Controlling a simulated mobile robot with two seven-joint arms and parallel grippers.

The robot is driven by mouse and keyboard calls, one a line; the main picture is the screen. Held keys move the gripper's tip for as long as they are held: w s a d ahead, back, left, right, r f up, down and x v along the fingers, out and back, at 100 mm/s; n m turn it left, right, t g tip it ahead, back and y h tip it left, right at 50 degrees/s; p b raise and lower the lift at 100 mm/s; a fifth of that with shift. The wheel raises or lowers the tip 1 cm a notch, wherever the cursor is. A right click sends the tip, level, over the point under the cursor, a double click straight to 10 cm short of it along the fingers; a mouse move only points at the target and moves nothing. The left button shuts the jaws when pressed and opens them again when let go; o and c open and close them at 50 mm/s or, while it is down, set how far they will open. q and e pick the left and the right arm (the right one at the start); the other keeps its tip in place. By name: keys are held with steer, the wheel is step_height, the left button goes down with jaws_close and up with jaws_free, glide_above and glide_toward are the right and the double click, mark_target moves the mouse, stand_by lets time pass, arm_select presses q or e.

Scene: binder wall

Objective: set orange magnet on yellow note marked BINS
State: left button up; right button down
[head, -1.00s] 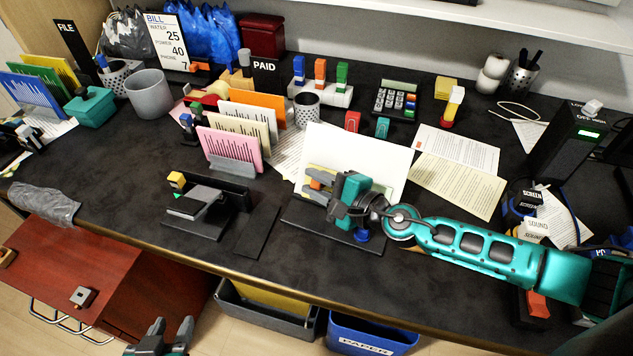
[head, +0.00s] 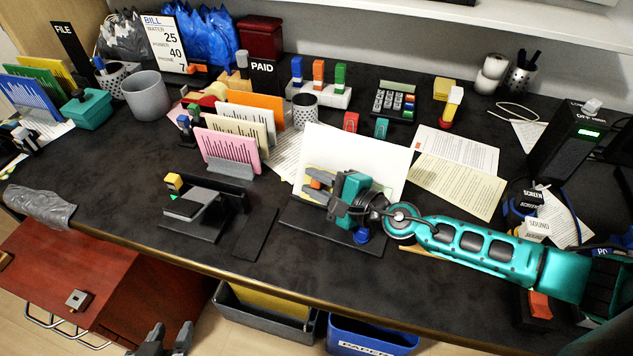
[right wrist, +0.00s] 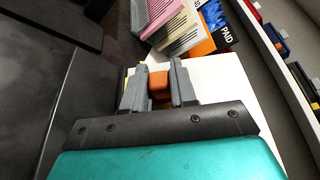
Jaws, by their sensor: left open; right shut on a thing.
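The orange magnet (head: 316,183) is a small block between the fingers of my right gripper (head: 318,190). In the right wrist view the orange magnet (right wrist: 159,84) sits between the grey fingertips of my right gripper (right wrist: 158,82), which is shut on it. The gripper is in front of the upright white board (head: 355,155). A yellow note (head: 328,170) on the board is mostly hidden behind the gripper; I cannot read any marking on it. My left gripper (head: 168,340) is open and empty at the bottom edge of the head view, below the desk front.
A black hole-punch-like device (head: 200,205) stands left of the board. A file rack with pink and cream cards (head: 232,150) is behind it. Papers (head: 460,170) lie to the right. A grey bin (head: 265,315) and blue bin (head: 370,338) stand below the desk edge.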

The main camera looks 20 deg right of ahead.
steer(key=shift+w+d+f, duration=0.15)
steer(key=c, duration=0.8)
jaws_free()
